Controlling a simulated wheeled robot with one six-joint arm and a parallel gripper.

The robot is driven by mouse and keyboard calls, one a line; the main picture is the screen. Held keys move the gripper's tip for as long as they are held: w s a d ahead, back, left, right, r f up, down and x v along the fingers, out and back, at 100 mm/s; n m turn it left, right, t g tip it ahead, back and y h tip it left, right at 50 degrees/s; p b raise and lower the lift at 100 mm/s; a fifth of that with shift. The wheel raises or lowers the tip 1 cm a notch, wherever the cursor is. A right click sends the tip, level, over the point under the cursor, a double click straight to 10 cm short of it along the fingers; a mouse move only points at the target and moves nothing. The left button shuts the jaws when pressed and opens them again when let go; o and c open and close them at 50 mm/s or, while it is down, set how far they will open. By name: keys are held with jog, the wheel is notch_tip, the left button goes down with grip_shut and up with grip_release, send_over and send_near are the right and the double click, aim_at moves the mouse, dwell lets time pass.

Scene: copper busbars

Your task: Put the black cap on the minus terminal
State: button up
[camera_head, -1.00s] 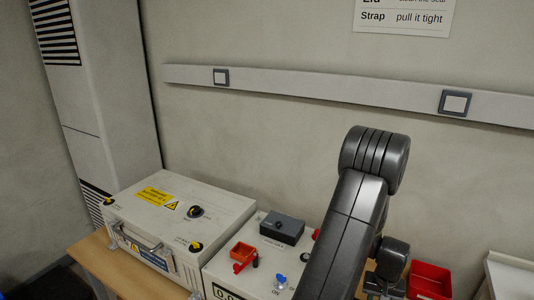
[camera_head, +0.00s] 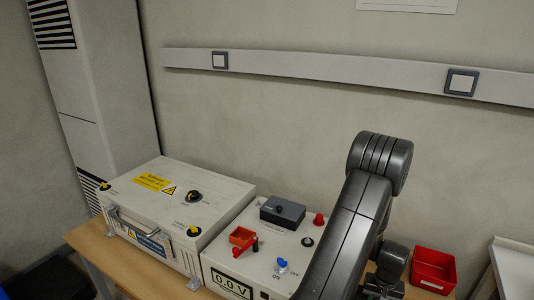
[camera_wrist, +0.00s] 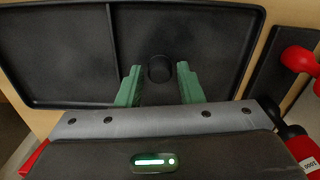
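The black cap (camera_wrist: 160,68) stands in the right compartment of a black tray (camera_wrist: 60,102) in the wrist view. My gripper (camera_wrist: 158,84) is open, its two green fingers on either side of the cap with a gap to each. In the head view, a white unit with a 0.0 V display (camera_head: 231,285) bears a red knob (camera_head: 319,219) and a black knob (camera_head: 307,241) that look like terminals. I cannot read which is minus. The tray, cap and gripper fingers cannot be made out in the head view.
A large white box (camera_head: 150,212) with yellow labels stands left of the unit on the wooden table (camera_head: 93,246). The unit also bears a grey box (camera_head: 283,211), a small red holder (camera_head: 242,238) and a blue switch (camera_head: 282,266). A red bin (camera_head: 433,271) stands right of my arm. Red-and-black tools (camera_wrist: 300,60) lie right of the tray.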

jog(key=c, duration=0.5)
jog(key=shift+r, duration=0.15)
jog(key=shift+r+p, duration=1.35)
jog(key=shift+r, duration=1.05)
